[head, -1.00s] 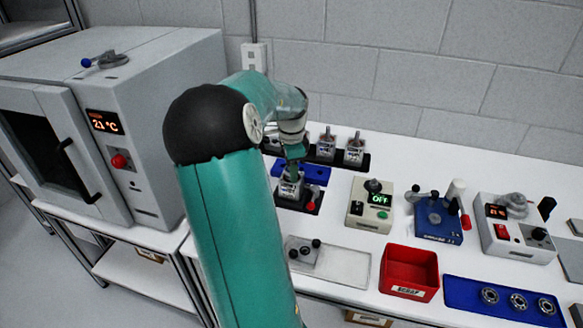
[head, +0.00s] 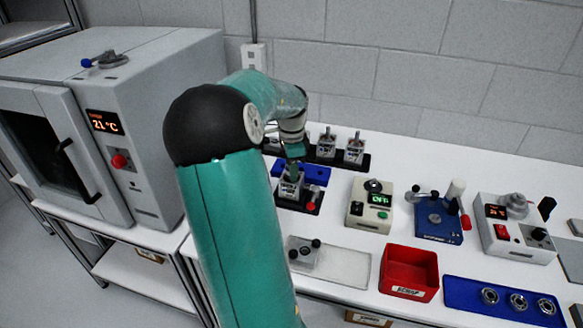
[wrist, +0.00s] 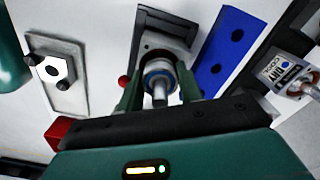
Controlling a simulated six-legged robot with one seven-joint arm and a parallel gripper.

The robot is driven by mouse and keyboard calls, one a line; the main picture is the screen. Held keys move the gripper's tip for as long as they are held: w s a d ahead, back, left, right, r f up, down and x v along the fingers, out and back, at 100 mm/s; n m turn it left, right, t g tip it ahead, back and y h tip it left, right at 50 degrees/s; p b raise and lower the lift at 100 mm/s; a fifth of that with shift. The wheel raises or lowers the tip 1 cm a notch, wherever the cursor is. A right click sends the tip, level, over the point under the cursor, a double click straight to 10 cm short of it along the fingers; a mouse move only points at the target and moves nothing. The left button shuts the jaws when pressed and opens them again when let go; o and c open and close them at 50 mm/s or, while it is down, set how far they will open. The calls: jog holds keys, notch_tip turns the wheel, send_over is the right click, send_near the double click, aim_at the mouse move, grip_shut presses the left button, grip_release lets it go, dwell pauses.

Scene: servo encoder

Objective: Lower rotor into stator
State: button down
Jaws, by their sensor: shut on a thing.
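My gripper (wrist: 159,92) is shut on the rotor (wrist: 160,86), whose shaft and round collar show between the two green fingers in the wrist view. The stator (head: 291,187) is a small silver square housing in a black fixture (head: 299,203) with a red knob, seen in the head view. My gripper (head: 292,167) is right above the stator. The fixture also shows in the wrist view (wrist: 166,24). The rotor's lower end is hidden by the collar and fingers, so I cannot tell how deep it sits in the stator.
A blue tray (wrist: 226,48) lies close beside the fixture. Behind it, a black rack (head: 366,161) holds several motor units. A grey plate (head: 345,268) with black knobs, a red scrap bin (head: 410,270) and a beige box reading OFF (head: 366,215) stand nearby. An oven (head: 170,130) is at left.

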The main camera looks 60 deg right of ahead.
jog(key=shift+f, duration=0.2)
jog(key=shift+r, duration=0.3)
dwell(0.4)
jog(key=c, duration=0.5)
grip_release()
jog(key=shift+f, duration=0.1)
jog(key=shift+r, duration=5.85)
